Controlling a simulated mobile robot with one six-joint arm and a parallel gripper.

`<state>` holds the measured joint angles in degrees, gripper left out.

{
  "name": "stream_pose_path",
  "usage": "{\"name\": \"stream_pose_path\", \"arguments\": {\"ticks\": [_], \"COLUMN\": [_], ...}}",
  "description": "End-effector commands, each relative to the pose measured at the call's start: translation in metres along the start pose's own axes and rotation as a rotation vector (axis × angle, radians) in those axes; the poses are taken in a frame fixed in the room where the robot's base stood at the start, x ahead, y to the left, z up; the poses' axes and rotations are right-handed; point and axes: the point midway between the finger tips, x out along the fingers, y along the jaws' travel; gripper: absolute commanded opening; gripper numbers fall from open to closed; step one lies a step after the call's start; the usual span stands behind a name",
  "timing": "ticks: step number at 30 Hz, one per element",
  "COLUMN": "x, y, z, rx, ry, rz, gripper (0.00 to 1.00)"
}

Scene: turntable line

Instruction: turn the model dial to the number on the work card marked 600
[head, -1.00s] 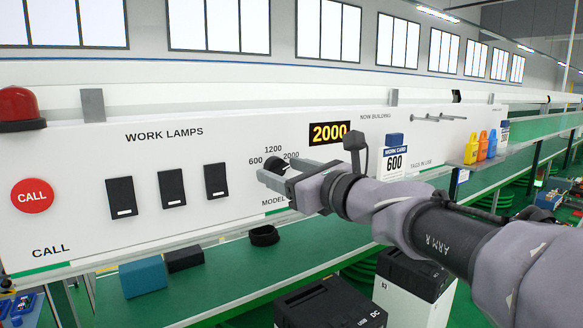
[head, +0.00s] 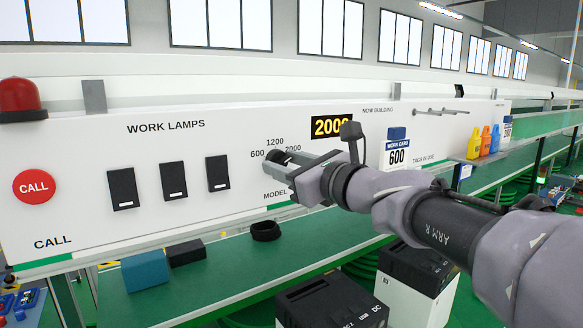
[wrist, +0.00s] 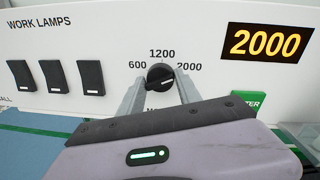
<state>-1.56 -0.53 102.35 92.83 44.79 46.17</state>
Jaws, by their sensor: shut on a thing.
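The model dial (wrist: 160,77) is a round black knob on the white panel, with 600 at its left, 1200 above and 2000 at its right. A pale mark shows on the knob; in the wrist view it seems to lean toward the 2000 side. My gripper (head: 278,161) is shut on the dial, one grey finger on either side of it. In the head view the fingers hide most of the knob. The NOW BUILDING display (head: 331,127) reads 2000, also in the wrist view (wrist: 264,44). The work card (head: 397,153) marked 600 hangs right of the display.
Three black lamp switches (head: 173,181) and a red CALL button (head: 34,187) are on the panel to the left. A black ring (head: 265,231) and a teal block (head: 145,271) lie on the green bench below. Coloured tags (head: 485,141) stand at the right.

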Motion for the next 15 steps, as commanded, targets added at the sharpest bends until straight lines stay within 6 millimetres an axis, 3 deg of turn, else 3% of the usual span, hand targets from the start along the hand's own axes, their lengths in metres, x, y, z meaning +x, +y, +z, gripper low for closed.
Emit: {"name": "stream_pose_path", "arguments": {"ticks": [15], "x": [-0.0002], "y": [0.0008], "z": [-0.0010], "rx": [-0.449], "ry": [0.032], "rz": [0.004], "gripper": [0.00]}}
